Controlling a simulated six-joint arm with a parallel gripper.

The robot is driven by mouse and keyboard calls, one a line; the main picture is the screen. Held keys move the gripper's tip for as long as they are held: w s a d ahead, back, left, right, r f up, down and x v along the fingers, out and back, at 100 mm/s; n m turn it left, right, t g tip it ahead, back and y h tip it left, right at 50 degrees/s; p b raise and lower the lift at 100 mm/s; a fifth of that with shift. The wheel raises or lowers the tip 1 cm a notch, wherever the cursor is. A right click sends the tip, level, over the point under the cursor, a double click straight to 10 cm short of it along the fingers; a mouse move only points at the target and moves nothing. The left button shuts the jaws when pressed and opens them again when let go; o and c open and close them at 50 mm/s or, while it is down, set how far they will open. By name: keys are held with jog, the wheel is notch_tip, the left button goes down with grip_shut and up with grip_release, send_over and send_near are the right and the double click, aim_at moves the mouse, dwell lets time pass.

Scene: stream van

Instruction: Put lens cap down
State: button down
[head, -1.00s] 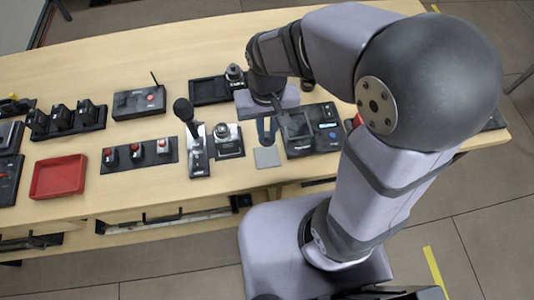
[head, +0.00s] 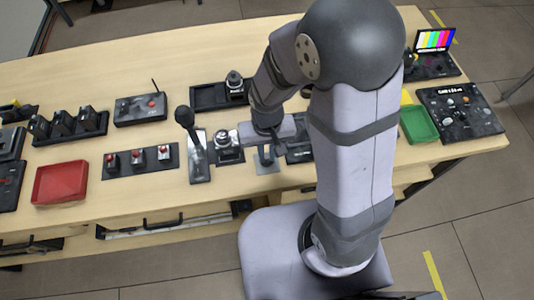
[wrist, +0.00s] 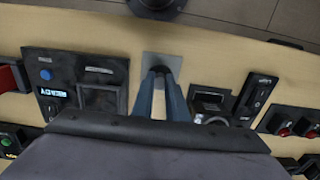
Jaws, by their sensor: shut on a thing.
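My gripper (head: 265,158) is above a small grey square pad near the front edge of the table, fingers pointing down. In the wrist view, the two slim blue-grey fingers (wrist: 160,75) reach over the grey square pad (wrist: 178,61), which also shows in the head view (head: 272,168). I cannot tell whether the cap touches the pad.
A black panel with a lit display (wrist: 62,85) stands left of the fingers in the wrist view, a dark-topped device (wrist: 208,102) right. In the head view, a microphone stand (head: 199,165), red tray (head: 60,183) and green tray (head: 418,124) share the table.

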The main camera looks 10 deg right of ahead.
aim_at(267, 157)
jog(key=shift+f, duration=0.6)
jog(key=shift+f, duration=0.2)
jog(key=c, duration=1.7)
grip_release()
jog(key=shift+r, duration=0.1)
jog(key=shift+c, duration=0.2)
notch_tip(267, 157, up, 12)
jog(key=s+d+f, duration=0.3)
jog(key=s+d, duration=0.2)
jog(key=d, duration=0.2)
jog(key=shift+s+d+f, duration=0.15)
jog(key=shift+s+d, duration=0.1)
